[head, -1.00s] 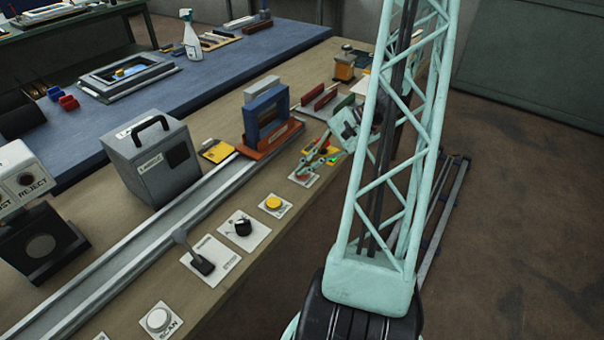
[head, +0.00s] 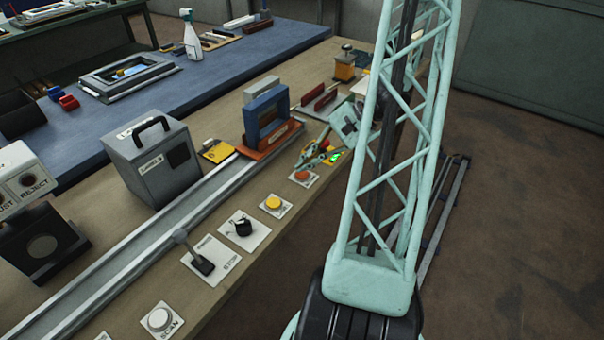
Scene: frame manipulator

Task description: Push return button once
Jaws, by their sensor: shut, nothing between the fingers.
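My gripper (head: 308,160) is teal with dark joints and shows in the head view just behind an orange-red button (head: 301,176) on a small white plate. The fingers are shut and empty, and the button's top is in clear view. I cannot tell how high the fingertips are above the bench. A yellow button (head: 273,203) on a white plate sits nearer along the same bench edge. The labels of these two buttons are too small to read, so I cannot tell which is the return button.
A black knob (head: 242,226), a lever (head: 198,262) and a white SCAN button (head: 160,319) line the bench edge. A metal rail (head: 150,235) runs beside them. A blue frame (head: 266,118) stands on an orange base. A grey box (head: 152,160) stands left of the rail.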

